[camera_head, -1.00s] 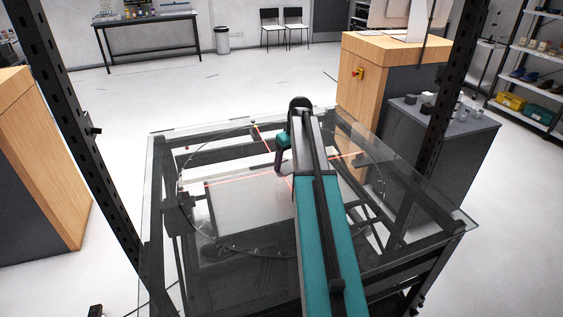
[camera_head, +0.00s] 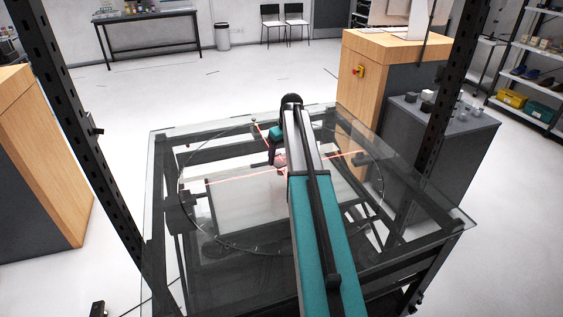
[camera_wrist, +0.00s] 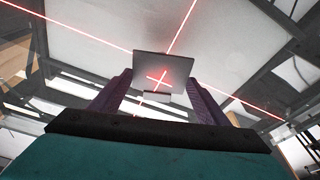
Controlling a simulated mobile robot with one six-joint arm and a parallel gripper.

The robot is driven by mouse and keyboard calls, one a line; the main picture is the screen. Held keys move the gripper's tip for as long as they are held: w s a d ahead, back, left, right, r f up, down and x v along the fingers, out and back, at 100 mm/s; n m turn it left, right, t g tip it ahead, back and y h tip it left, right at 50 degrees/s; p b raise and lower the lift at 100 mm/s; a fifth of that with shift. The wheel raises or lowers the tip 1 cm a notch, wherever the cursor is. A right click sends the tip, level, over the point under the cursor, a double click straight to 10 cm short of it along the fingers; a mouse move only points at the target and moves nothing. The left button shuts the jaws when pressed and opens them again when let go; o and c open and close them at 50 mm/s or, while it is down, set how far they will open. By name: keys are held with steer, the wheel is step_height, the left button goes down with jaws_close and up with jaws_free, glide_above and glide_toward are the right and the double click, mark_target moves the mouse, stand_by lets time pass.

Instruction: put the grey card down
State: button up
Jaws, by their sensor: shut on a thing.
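The grey card (camera_wrist: 176,66) is a small flat square held at the far end of my gripper (camera_wrist: 158,96) in the wrist view. A red laser cross falls on its lower part. The gripper's two dark purple fingers stand either side of a small pale block at the card's lower edge. In the head view the card (camera_head: 281,161) shows small and pinkish beside my arm, where the red lines meet, over the round glass turntable (camera_head: 225,240). My arm hides part of this area. I cannot tell whether the card touches the glass.
The glass table top (camera_head: 440,208) around the turntable looks clear. Dark frame posts stand left (camera_head: 97,150) and right (camera_head: 440,110). A grey cabinet (camera_head: 455,140) with small items stands at the right, beside a wooden desk (camera_head: 358,100).

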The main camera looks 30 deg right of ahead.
mark_target(282, 160)
steer(key=shift+s+p+x, duration=0.2)
steer(key=shift+p+x, duration=0.05)
steer(key=shift+x, duration=0.55)
steer(key=shift+s+p+x, duration=0.15)
steer(key=shift+p+x, duration=0.1)
steer(key=shift+x, duration=0.5)
steer(key=shift+f, duration=0.3)
steer(key=o, duration=1)
steer(key=shift+o, duration=0.2)
steer(key=b+v, duration=0.2)
steer(key=v, duration=1)
steer(key=shift+r, duration=0.25)
steer(key=shift+s+f, duration=0.1)
steer(key=shift+s, duration=0.1)
